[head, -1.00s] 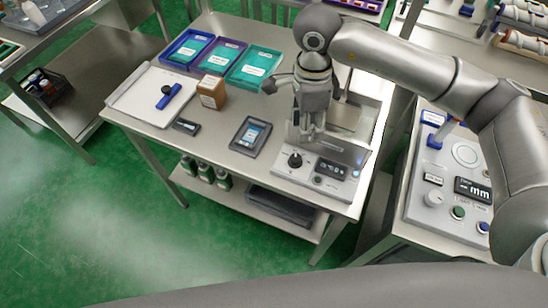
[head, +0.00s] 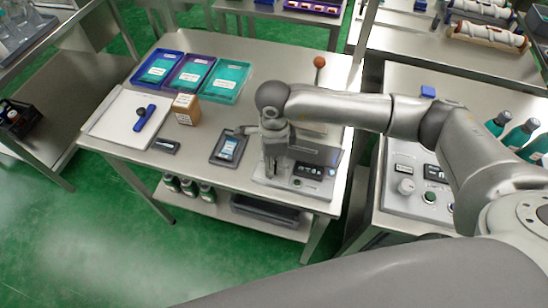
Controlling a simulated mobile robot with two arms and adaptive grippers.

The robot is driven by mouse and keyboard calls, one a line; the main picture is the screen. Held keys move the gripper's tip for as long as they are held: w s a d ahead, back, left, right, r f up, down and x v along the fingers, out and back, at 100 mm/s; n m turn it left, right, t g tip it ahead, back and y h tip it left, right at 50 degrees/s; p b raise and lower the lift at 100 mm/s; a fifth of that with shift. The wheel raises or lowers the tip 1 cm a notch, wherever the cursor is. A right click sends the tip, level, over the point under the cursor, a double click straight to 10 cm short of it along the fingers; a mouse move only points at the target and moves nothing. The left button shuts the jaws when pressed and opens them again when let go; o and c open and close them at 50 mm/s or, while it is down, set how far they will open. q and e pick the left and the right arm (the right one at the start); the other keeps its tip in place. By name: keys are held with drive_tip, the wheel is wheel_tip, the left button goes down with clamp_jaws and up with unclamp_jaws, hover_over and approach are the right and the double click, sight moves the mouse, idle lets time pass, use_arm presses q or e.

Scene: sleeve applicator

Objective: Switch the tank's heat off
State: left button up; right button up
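The tank (head: 318,154) stands at the right end of the middle steel table, with a grey control panel (head: 290,186) along its front. The panel has a dark display (head: 308,172), a small round button (head: 297,182) and a small blue light (head: 332,172). My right gripper (head: 275,173) points down over the panel's left part. It hides the black knob there, so I cannot tell if it touches the knob. Its fingers are small and grey against the panel, and their gap is unclear. My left gripper is not in view.
A dark tray with a blue-screened device (head: 228,149) lies left of the panel. Another control unit (head: 405,187) sits on the right table.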

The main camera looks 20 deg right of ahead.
drive_tip(key=shift+f, duration=0.3)
drive_tip(key=c, duration=0.8)
drive_tip(key=shift+o, duration=0.2)
drive_tip(key=shift+f+n+b, duration=0.1)
drive_tip(key=shift+n+b, duration=0.2)
drive_tip(key=shift+b, duration=0.3)
drive_tip(key=n+b, duration=0.7)
drive_tip(key=b, duration=0.4)
drive_tip(key=shift+f, duration=0.1)
drive_tip(key=shift+r+n+b, duration=0.2)
drive_tip(key=shift+n+b, duration=0.6)
drive_tip(key=shift+b, duration=0.35)
drive_tip(key=shift+r, duration=0.1)
drive_tip(key=o, duration=0.8)
drive_tip(key=shift+c, duration=0.2)
